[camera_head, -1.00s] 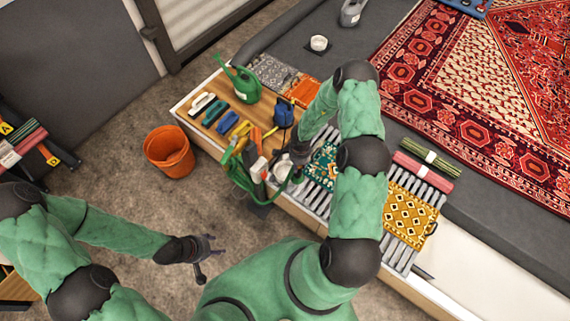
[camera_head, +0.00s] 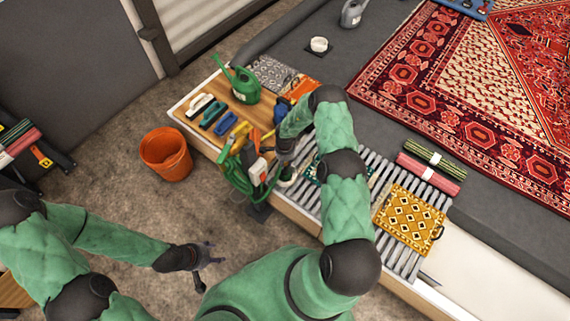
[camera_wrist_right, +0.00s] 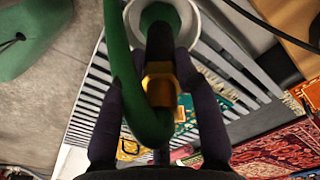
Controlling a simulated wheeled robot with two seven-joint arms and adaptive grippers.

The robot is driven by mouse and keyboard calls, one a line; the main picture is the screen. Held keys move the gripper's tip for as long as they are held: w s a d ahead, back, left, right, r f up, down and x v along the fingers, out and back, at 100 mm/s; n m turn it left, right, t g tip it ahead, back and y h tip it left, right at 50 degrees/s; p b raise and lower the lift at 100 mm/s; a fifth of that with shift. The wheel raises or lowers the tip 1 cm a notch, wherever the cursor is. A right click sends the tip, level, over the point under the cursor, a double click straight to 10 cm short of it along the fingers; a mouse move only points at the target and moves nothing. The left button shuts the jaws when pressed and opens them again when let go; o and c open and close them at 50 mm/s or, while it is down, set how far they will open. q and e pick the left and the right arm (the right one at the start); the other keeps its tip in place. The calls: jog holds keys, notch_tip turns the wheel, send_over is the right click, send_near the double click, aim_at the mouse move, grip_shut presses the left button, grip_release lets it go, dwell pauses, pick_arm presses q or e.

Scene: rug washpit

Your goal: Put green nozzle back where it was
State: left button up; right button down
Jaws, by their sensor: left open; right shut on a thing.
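The green nozzle (camera_wrist_right: 158,22) shows in the right wrist view, with a brass-coloured fitting (camera_wrist_right: 160,84) and a green hose (camera_wrist_right: 122,75) bending round beside it. My right gripper (camera_wrist_right: 158,72) is shut on it, one dark finger on each side. A white ring-shaped holder (camera_wrist_right: 196,22) surrounds the nozzle's far end in that view; I cannot tell how deep it sits. In the head view the white holder (camera_head: 288,180) is at the bench's front edge, and my forearm partly hides the right gripper (camera_head: 285,150). My left gripper (camera_head: 205,262) is open and empty above the floor.
Looped green hose (camera_head: 238,176) hangs at the bench's front edge. Brushes, a green watering can (camera_head: 243,84) and a blue item stand on the wooden bench top (camera_head: 212,86). An orange bucket (camera_head: 166,155) stands on the floor. A yellow patterned mat (camera_head: 410,220) lies on the slats.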

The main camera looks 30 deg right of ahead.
jog(key=shift+f, duration=0.3)
jog(key=shift+f, duration=0.1)
jog(key=c, duration=0.9)
grip_release()
notch_tip(320, 180, up, 12)
jog(key=p, duration=0.4)
jog(key=shift+p, duration=0.35)
